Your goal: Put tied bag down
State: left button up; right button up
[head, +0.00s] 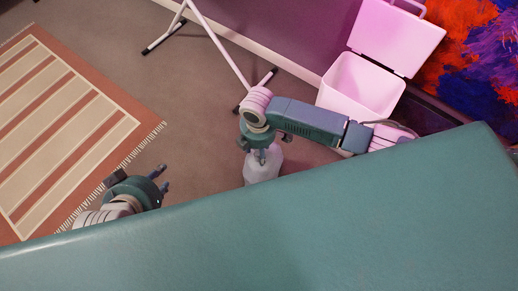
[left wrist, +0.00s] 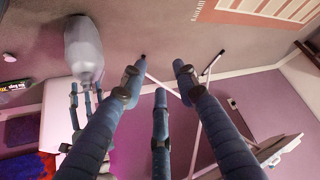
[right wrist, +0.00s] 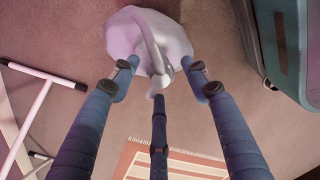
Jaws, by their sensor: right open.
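The tied bag (head: 263,166) is pale grey-white and appears to stand on the brown floor, with its tied neck up. It also shows in the left wrist view (left wrist: 84,45). My right gripper (head: 262,153) is directly above it, pointing down. In the right wrist view, the bag (right wrist: 135,32) lies beyond the open fingers (right wrist: 165,85), and its twisted neck reaches toward them. Whether a finger touches the neck I cannot tell. My left gripper (head: 162,178) is away to the left, open and empty, with its spread fingers (left wrist: 158,75) showing in the left wrist view.
A white bin (head: 358,88) with its lid (head: 396,36) raised stands by the wall, behind my right arm. White folding-stand legs (head: 222,42) are at the back. A striped rug (head: 60,125) lies at the left. Open floor (head: 190,100) lies between rug and bag.

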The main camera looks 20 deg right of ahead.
notch_tip(320, 180, up, 4)
jog(key=shift+r+p, duration=0.1)
jog(key=shift+p, duration=0.75)
notch_tip(320, 180, up, 8)
jog(key=p, duration=0.2)
jog(key=s+a+m+t+y, duration=0.2)
jog(key=s+a+m+y, duration=0.1)
jog(key=s+a+m, duration=0.35)
pick_arm(q)
jog(key=s+a+f+g+y, duration=0.1)
jog(key=s+a+f+g, duration=0.1)
jog(key=s, duration=0.5)
jog(key=shift+a+f+g, duration=0.15)
jog(key=shift+f+g, duration=0.65)
jog(key=shift+g, duration=0.2)
pick_arm(e)
jog(key=s+d+m+h, duration=0.1)
jog(key=s+d+m, duration=0.3)
jog(key=d, duration=0.4)
jog(key=s+d+m+t+h, duration=0.1)
jog(key=s+d+m, duration=0.3)
jog(key=d, duration=0.4)
jog(key=shift+s+m+h, duration=0.25)
jog(key=shift+m+h, duration=0.05)
jog(key=shift+m, duration=0.25)
pick_arm(q)
jog(key=shift+s, duration=0.15)
